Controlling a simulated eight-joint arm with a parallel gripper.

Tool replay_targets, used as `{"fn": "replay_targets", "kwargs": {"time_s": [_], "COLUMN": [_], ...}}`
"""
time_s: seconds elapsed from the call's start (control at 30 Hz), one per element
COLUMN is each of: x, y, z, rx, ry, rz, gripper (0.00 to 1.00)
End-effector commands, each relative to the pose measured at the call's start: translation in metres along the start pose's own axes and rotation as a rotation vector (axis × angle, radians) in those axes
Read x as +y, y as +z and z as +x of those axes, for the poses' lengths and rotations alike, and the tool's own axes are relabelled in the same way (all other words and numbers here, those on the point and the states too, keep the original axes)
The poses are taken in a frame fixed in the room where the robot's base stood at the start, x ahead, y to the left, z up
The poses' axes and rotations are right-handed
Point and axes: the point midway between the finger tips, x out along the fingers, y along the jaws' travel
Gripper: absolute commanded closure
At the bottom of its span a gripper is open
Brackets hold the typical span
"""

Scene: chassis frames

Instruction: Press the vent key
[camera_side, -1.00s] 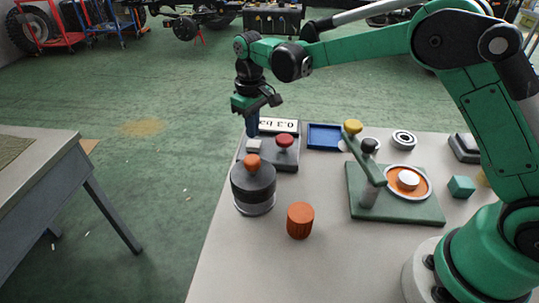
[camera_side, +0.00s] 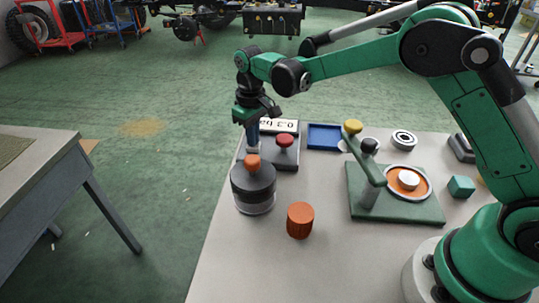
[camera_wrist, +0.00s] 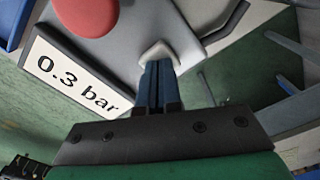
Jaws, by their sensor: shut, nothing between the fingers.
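The grey control box (camera_side: 287,163) has a display (camera_side: 278,126) that reads 0.3 bar in the wrist view (camera_wrist: 74,75). I cannot tell whether the key is pressed down.
A dark cylinder with an orange knob (camera_side: 253,189) stands in front of the box, close to my gripper. An orange ribbed cap (camera_side: 300,220) is nearby. A blue tray (camera_side: 325,136) and a green lever press (camera_side: 400,207) are to the right.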

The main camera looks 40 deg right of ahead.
Motion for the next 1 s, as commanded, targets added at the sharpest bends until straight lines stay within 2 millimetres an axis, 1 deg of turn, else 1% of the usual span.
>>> {"fn": "replay_targets", "kwargs": {"time_s": [0.1, 0.37, 0.73, 1.0], "x": [0.000, 0.000, 0.000, 0.000], "y": [0.000, 0.000, 0.000, 0.000], "z": [0.003, 0.001, -0.021, -0.024], "rx": [0.000, -0.001, 0.000, 0.000], "ry": [0.000, 0.000, 0.000, 0.000], "rz": [0.000, 0.000, 0.000, 0.000], "gripper": [1.00, 1.00, 1.00, 1.00]}}
